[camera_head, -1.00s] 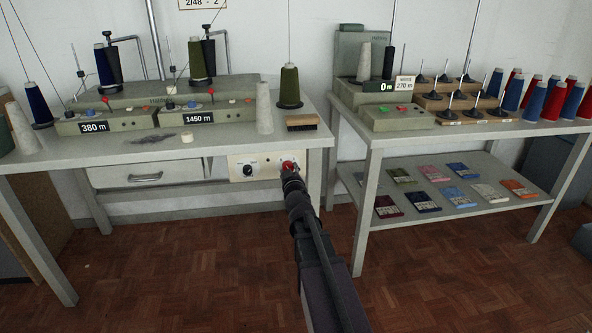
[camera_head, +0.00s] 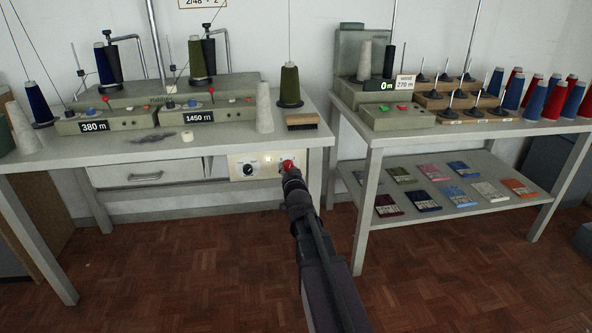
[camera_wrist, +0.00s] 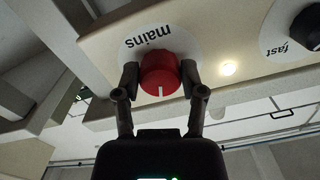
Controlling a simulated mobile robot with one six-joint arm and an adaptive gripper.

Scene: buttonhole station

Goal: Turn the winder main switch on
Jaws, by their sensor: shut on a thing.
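The winder main switch is a red round knob (camera_wrist: 160,75) with a white mark line, on a white disc labelled "mains", shown upside down in the wrist view. It sits on a cream control panel (camera_head: 238,170) under the front edge of the left table. In the head view the red knob (camera_head: 287,164) shows just beyond my gripper (camera_head: 289,170). In the wrist view my gripper (camera_wrist: 164,82) has one finger on each side of the knob and is shut on it. The white mark points toward my palm. A small lamp (camera_wrist: 228,68) beside the knob glows warm white.
A black dial (camera_wrist: 305,28) marked "fast" is beside the mains knob on the panel. The left table (camera_head: 140,150) carries winders and cones above. A drawer (camera_head: 145,174) is left of the panel. A second table (camera_head: 450,128) stands to the right; open floor lies in front.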

